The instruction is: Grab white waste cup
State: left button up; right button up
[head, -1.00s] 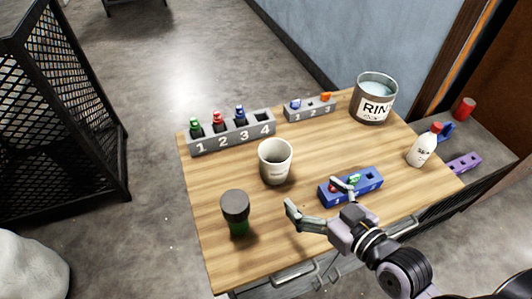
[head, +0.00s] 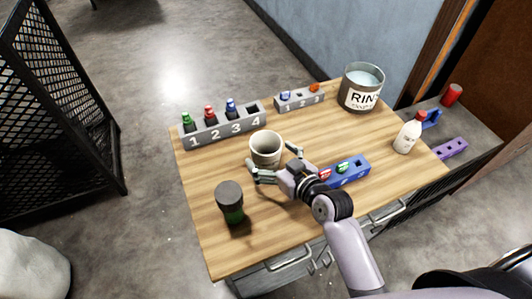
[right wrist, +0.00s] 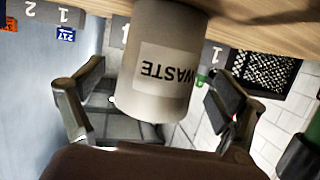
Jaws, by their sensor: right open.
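The white waste cup (head: 265,147) stands upright on the wooden table in the head view. In the right wrist view the cup (right wrist: 160,65) appears upside down with its "WASTE" label facing the camera. My right gripper (head: 272,163) is open at the cup's near right side. In the right wrist view its two fingers (right wrist: 158,100) are spread on either side of the cup, with visible gaps. My left gripper is not in view.
A green bottle with a dark cap (head: 230,203) stands left of my gripper. A blue holder (head: 349,175) lies to its right. A grey numbered rack (head: 222,132), a small grey rack (head: 299,101), a RINSE pot (head: 361,90) and a white bottle (head: 408,136) stand around the table.

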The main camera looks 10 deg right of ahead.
aim_at(265, 146)
jog(key=shift+x, duration=1.4)
jog(key=shift+c, duration=0.2)
jog(key=c, duration=1.2)
